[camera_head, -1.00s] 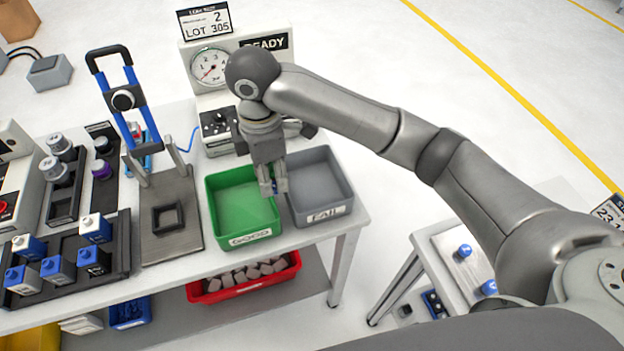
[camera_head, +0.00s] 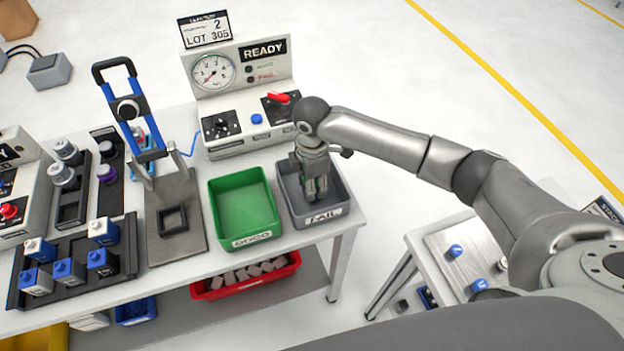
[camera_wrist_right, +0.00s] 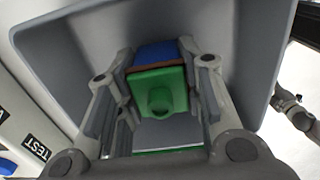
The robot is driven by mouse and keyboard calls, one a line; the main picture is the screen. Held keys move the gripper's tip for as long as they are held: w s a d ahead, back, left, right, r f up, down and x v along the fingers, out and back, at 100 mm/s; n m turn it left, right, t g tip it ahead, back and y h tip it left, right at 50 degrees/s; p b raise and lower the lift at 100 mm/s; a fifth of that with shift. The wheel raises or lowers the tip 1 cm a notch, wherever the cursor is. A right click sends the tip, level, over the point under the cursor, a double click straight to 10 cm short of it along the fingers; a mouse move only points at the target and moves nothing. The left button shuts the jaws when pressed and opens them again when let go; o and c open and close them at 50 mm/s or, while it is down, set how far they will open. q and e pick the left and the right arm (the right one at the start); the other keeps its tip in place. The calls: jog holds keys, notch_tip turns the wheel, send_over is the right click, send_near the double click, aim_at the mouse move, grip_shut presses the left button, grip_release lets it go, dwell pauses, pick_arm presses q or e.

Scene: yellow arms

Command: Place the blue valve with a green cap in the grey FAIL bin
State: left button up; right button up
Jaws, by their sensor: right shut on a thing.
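The grey FAIL bin (camera_head: 338,212) stands at the right end of the bench, beside the green GOOD bin (camera_head: 243,238). My right gripper (camera_head: 316,197) points down into the FAIL bin. In the right wrist view, my right gripper (camera_wrist_right: 160,105) is shut on the blue valve (camera_wrist_right: 157,53) with a green cap (camera_wrist_right: 158,92). The grey walls of the FAIL bin (camera_wrist_right: 60,65) surround the valve there. In the head view the fingers hide the valve. I cannot tell whether it touches the bin floor. My left gripper is not in view.
A test console (camera_head: 240,80) reading READY stands behind the bins. A press with a blue frame (camera_head: 142,110) stands left of the GOOD bin. A black rack (camera_head: 75,265) holds several blue-topped blocks. A red bin (camera_head: 245,283) sits on the shelf below.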

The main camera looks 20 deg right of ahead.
jog(key=o, duration=1.1)
jog(key=shift+f, duration=0.1)
jog(key=shift+c, duration=0.2)
notch_tip(320, 180, up, 12)
jog(key=shift+r+b, duration=0.15)
jog(key=shift+b, duration=1.1)
